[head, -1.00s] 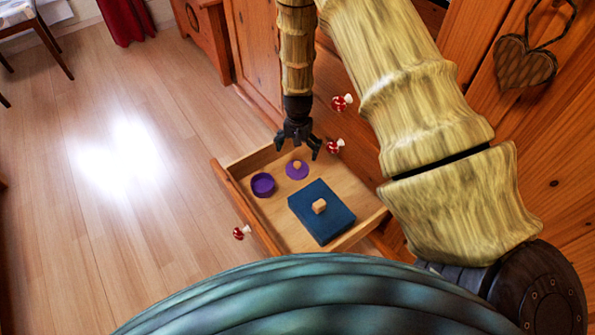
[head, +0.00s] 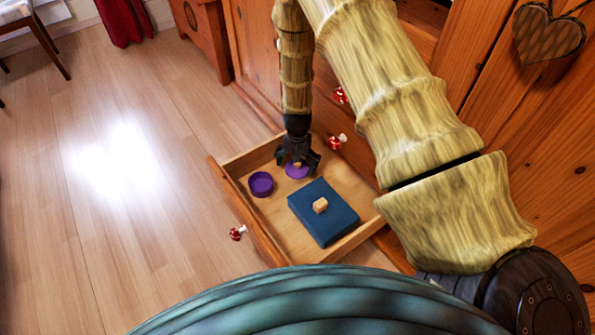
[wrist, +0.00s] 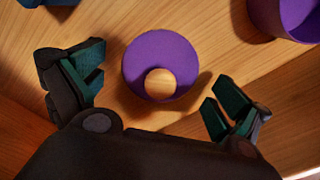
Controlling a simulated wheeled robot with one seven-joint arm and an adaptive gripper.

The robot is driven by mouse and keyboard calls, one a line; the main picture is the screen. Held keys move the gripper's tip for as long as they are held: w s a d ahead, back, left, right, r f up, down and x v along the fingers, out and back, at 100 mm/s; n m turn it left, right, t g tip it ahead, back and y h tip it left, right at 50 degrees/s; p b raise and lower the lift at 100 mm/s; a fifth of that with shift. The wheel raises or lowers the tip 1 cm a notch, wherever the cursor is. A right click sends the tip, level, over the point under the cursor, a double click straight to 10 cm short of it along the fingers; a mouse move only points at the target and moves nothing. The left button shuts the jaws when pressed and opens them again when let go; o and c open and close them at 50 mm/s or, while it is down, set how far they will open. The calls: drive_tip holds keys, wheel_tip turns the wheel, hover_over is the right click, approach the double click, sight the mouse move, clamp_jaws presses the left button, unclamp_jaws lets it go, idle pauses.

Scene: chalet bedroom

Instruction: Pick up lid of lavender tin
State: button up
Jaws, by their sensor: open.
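The lid of the lavender tin is a round purple disc (wrist: 160,55) with a light wooden knob, lying flat on the drawer floor. It also shows in the head view (head: 297,171), partly hidden by my gripper. The open purple tin (head: 261,184) stands in the drawer to the left of the lid. It shows at the upper right of the wrist view (wrist: 285,18). My gripper (head: 298,168) is open just above the lid. In the wrist view its fingers (wrist: 158,92) are spread on either side of the lid's knob, and nothing is held.
The open wooden drawer (head: 243,205) has walls close around these things. A blue box (head: 330,222) with a wooden knob lies nearer in the drawer. Red mushroom-shaped knobs (head: 238,232) stick out from the fronts. Floor is clear at left.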

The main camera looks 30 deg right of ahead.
drive_tip(key=c, duration=1.1)
drive_tip(key=shift+c, duration=0.5)
drive_tip(key=shift+s, duration=0.1)
